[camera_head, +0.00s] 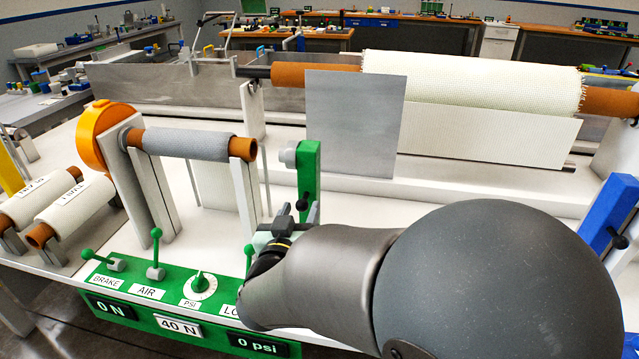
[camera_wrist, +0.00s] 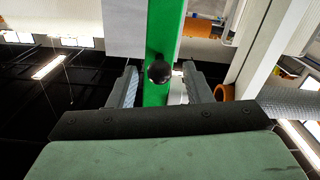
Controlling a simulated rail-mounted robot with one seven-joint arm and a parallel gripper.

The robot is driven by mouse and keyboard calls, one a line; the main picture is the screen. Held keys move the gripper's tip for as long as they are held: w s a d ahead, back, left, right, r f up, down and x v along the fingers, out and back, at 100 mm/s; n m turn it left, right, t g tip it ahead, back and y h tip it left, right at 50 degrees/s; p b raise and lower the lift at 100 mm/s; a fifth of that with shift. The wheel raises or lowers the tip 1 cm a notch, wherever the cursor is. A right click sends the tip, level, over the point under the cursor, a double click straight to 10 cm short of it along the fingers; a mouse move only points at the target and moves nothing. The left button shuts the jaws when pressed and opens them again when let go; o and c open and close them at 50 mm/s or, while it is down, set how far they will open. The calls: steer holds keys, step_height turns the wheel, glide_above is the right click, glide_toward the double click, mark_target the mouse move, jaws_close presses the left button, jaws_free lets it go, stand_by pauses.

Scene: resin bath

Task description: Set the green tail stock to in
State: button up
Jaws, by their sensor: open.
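The green tail stock (camera_head: 308,172) stands upright right of the grey roll (camera_head: 190,144). Its pale grey nose (camera_head: 288,155) points left toward the roll's orange core end (camera_head: 251,149), with a clear gap between them. A black knob (camera_head: 302,205) sticks out low on the tail stock's near side. My gripper (camera_head: 298,212) is open at the knob. In the wrist view the knob (camera_wrist: 158,71) shows between the open fingers (camera_wrist: 159,80), in front of the green post (camera_wrist: 166,25). I see space on both sides of it. My arm hides the tail stock's lower part in the head view.
A green control panel (camera_head: 120,278) with levers and a dial lies at the front left. An upright grey plate (camera_head: 352,125) stands behind the tail stock, right of it. A large white fabric roll (camera_head: 470,82) lies behind. Blue part (camera_head: 607,212) stands at right.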

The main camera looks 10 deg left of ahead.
steer(key=shift+w, duration=2.4)
